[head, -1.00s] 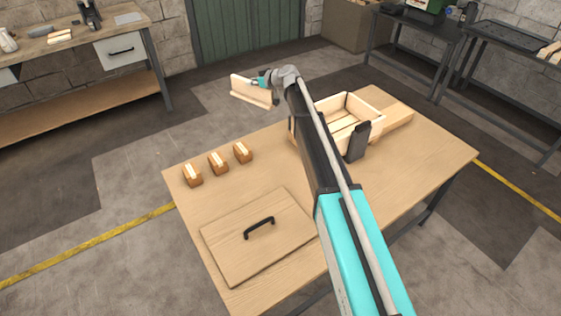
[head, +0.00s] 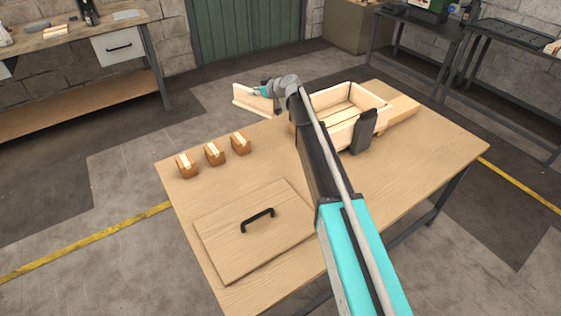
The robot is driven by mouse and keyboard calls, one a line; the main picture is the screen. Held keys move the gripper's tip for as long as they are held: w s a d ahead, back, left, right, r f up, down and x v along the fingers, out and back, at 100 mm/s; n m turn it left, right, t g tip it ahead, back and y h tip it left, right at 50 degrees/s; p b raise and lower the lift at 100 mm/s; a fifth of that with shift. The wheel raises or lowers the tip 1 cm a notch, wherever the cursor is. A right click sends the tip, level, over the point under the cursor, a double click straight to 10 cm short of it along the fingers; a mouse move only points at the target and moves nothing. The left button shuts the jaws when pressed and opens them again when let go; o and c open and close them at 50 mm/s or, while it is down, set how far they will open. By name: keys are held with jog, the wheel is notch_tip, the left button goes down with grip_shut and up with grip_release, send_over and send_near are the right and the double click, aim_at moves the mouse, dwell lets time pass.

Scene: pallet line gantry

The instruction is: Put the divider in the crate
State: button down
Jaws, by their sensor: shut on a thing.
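The divider (head: 255,101), a pale wooden piece with an upright board and a ledge at its lower edge, is held in the air above the table's far left edge. My gripper (head: 264,91) is shut on it; the fingertips are small and partly hidden. The crate (head: 372,93), an open box of pale wood with slats across its floor, stands on the table to the right of my gripper. My arm hides the crate's left part. The divider is outside the crate and apart from it.
Three small brown boxes (head: 214,154) stand in a row at the table's left. A wooden lid (head: 232,240) with a black handle lies in front of them. A black bracket (head: 363,131) stands at the crate's near side. The table's (head: 430,150) right part is bare.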

aim_at(272, 115)
jog(key=shift+d+f+b, duration=0.1)
jog(key=shift+f+b, duration=0.85)
jog(key=shift+f, duration=0.5)
jog(key=s+d+f+b, duration=0.1)
jog(key=s+d, duration=0.1)
jog(key=s+d+f+b, duration=0.1)
jog(key=s+d+b, duration=0.1)
jog(key=s+d+f+b, duration=0.1)
jog(key=s+d+f, duration=0.1)
jog(key=shift+s+d+f, duration=0.1)
jog(key=shift+s+d, duration=0.05)
jog(key=shift+d, duration=0.15)
jog(key=s+d+f+b, duration=0.2)
jog(key=d+f+b, duration=0.1)
jog(key=f+b, duration=0.1)
jog(key=shift+s+f+b, duration=0.25)
jog(key=shift+f+b, duration=0.1)
jog(key=shift+b, duration=0.15)
jog(key=shift+d, duration=0.1)
jog(key=shift+f, duration=0.1)
jog(key=shift+s+d+f+b, duration=0.15)
jog(key=shift+f+b, duration=0.75)
jog(key=shift+s+d+f+b, duration=0.1)
jog(key=shift+d+f+b, duration=0.05)
jog(key=shift+f+b, duration=0.75)
